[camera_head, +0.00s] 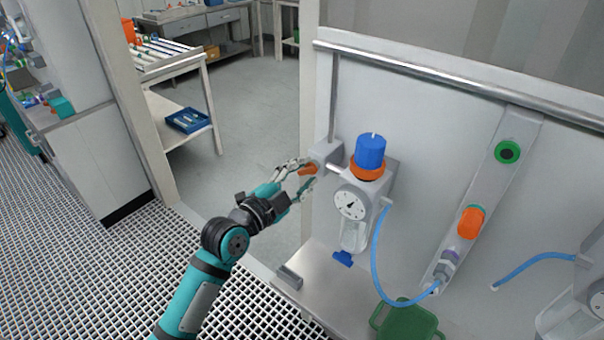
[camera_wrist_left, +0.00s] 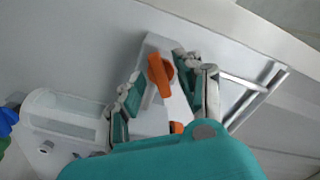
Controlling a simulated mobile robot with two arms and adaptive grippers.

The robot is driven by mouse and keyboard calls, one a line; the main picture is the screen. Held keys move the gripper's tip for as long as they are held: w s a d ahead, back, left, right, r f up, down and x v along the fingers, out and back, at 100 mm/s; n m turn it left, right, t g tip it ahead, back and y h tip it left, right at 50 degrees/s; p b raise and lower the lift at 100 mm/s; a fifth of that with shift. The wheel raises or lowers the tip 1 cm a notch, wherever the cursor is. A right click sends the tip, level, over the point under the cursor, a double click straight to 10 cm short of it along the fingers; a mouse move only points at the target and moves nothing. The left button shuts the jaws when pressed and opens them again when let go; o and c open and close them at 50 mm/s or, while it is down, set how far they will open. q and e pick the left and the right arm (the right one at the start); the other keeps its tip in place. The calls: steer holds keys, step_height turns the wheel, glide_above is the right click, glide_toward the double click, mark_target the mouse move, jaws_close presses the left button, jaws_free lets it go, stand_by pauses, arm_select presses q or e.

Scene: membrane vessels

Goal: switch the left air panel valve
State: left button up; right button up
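The left air panel valve is a grey block (camera_head: 327,155) with an orange handle (camera_head: 307,170), on the left of the white wall panel. In the left wrist view the orange handle (camera_wrist_left: 159,76) stands out from the grey body, between my fingers. My left gripper (camera_head: 304,176) is open at the valve; its fingertips also show in the left wrist view (camera_wrist_left: 157,70), one on each side of the handle. A gap shows on both sides, so I see no grip. The fingers partly cover the handle in the head view. My right gripper is not in view.
Right of the valve is a regulator with a blue knob (camera_head: 370,152), a gauge (camera_head: 350,203) and a clear bowl (camera_head: 354,236). A blue hose (camera_head: 376,262) runs to a slanted manifold with an orange knob (camera_head: 470,222) and a green port (camera_head: 507,151). A green container (camera_head: 408,323) stands below.

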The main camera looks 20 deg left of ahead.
arm_select(q)
jaws_close()
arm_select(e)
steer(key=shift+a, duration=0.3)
arm_select(q)
steer(key=shift+n, duration=0.3)
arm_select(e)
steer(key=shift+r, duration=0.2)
arm_select(q)
steer(key=n+p, duration=0.2)
steer(key=n, duration=0.1)
steer(key=shift+r, duration=0.1)
steer(key=n+p, duration=0.2)
steer(key=n, duration=0.3)
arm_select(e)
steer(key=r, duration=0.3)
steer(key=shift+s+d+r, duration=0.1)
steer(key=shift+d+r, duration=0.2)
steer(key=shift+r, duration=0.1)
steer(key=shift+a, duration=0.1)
arm_select(q)
jaws_free()
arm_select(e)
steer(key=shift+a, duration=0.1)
